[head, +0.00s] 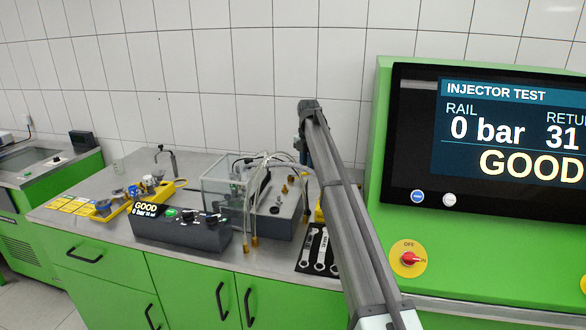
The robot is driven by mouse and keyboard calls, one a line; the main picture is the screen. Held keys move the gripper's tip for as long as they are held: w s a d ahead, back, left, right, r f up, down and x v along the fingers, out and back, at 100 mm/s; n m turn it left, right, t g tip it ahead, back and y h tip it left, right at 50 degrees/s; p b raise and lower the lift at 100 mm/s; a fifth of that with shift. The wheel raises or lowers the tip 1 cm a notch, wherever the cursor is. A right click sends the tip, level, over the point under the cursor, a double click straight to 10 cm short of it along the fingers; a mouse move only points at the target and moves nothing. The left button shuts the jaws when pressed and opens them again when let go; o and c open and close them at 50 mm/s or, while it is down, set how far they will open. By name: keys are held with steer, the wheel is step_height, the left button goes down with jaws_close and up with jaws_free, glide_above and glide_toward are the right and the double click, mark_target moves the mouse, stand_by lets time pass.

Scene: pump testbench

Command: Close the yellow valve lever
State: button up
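I cannot clearly make out a yellow valve lever in the head view. A small yellow part (319,213) shows at the edge of my arm, right of the clear-walled test box (222,186); most of it is hidden and I cannot tell what it is. Small brass-coloured fittings (288,187) stand on top of the grey unit (277,222) beside the box. My arm rises from the bottom right across the bench and covers the area right of this unit. My gripper is not visible.
A black control box (181,231) with knobs stands at the bench's front. Hoses (252,205) hang over the test box. Wrenches lie in a black tray (310,262). Yellow trays (108,209) sit at left. A green console with a screen (515,130) and a red switch (409,258) stands right.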

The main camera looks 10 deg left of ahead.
steer(key=shift+s, duration=0.2)
steer(key=shift+s+d, duration=0.2)
steer(key=shift+s, duration=0.5)
steer(key=o, duration=1.3)
steer(key=shift+o, duration=0.2)
steer(key=shift+r, duration=0.15)
steer(key=shift+r, duration=2.85)
